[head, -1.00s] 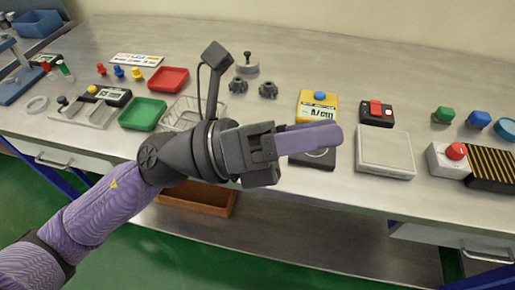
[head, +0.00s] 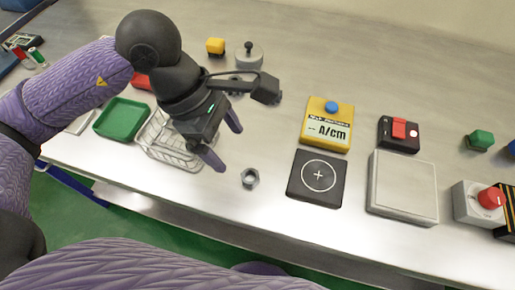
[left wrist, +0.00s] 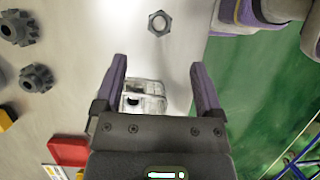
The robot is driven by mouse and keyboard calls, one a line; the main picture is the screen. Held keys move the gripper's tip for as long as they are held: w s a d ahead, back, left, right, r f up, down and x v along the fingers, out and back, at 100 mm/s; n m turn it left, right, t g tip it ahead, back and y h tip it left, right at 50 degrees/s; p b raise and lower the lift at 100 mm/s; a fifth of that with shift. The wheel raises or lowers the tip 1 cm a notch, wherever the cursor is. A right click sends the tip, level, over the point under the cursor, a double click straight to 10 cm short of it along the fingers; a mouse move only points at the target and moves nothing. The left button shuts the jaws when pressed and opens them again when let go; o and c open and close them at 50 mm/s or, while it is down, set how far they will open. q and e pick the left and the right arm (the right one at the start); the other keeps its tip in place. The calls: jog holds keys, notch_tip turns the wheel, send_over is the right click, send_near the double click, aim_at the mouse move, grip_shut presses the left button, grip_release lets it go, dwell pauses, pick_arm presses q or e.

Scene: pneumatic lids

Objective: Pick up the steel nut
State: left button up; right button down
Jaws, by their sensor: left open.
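The steel nut (head: 250,178) lies flat on the bench, left of the black pad with a white circle and cross (head: 318,174). My left gripper (head: 226,143) is open and empty, up and left of the nut in the head view, beside the wire basket (head: 160,153). In the left wrist view, the nut (left wrist: 159,22) shows near the top, beyond the fingertips and centred between the two fingers of the left gripper (left wrist: 158,66). Nothing touches the nut. My right gripper is not in view.
A yellow meter (head: 327,122), a grey plate (head: 403,187) and a red-button box (head: 480,203) stand to the right. A green tray (head: 124,119) is at the left. Gear-like parts (left wrist: 37,78) lie behind the gripper. Bench around the nut is clear; its front edge is close.

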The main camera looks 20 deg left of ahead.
aim_at(251, 175)
pick_arm(q)
jog(key=b+x, duration=0.2)
jog(key=x, duration=0.7)
jog(key=shift+f, duration=0.2)
jog(key=shift+d+f, duration=0.1)
jog(key=c, duration=0.8)
grip_shut()
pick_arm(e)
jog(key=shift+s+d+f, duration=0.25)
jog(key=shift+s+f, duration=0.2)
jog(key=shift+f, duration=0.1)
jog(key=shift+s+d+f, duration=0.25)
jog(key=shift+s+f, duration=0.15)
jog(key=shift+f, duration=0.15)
